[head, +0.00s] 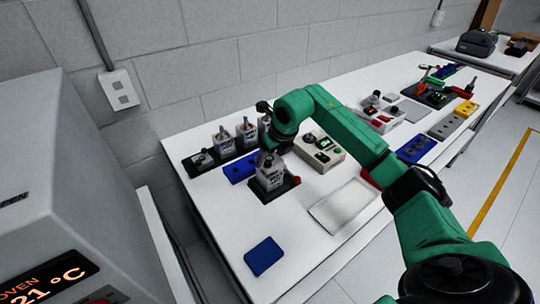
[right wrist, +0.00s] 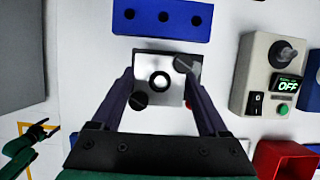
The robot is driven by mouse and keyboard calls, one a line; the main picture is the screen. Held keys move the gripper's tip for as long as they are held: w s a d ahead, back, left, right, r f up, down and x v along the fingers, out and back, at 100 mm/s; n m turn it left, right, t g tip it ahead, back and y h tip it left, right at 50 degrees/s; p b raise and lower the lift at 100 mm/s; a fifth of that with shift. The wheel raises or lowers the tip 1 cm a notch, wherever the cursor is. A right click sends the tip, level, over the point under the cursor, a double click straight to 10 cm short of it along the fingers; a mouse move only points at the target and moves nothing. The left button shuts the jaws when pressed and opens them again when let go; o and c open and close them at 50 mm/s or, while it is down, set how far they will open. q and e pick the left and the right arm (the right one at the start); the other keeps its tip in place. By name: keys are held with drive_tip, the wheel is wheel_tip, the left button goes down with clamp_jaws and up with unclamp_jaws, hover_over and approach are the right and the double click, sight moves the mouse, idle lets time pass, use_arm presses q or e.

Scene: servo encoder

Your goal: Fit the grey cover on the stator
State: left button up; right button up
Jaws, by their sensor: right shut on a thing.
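The stator (head: 271,182) is a pale grey block with dark printing, upright on a black base in the head view. My right gripper (head: 269,153) is over its top. In the right wrist view my right gripper (right wrist: 160,85) is shut on a grey square piece, which appears to be the grey cover (right wrist: 180,97). It has a bright round centre and dark round parts at two corners. The cover is above the stator or on it; I cannot tell whether they touch. A small green and black arm end, probably my left gripper (right wrist: 38,132), shows at lower left, its fingers unclear.
Several similar grey units (head: 221,141) stand in a black rack behind. A blue block with holes (right wrist: 162,18) lies beyond the stator. A control box reading OFF (head: 319,150) is to the right. A pale tray (head: 343,206) and blue block (head: 263,255) lie in front, with clear table between.

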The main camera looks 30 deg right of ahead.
idle(0.3)
drive_tip(key=shift+f+b, duration=0.7)
drive_tip(key=shift+f, duration=0.25)
drive_tip(key=o, duration=1.4)
drive_tip(key=shift+r+p, duration=3.35)
drive_tip(key=shift+r, duration=1.2)
drive_tip(key=shift+f, duration=0.1)
drive_tip(key=shift+s+f, duration=0.1)
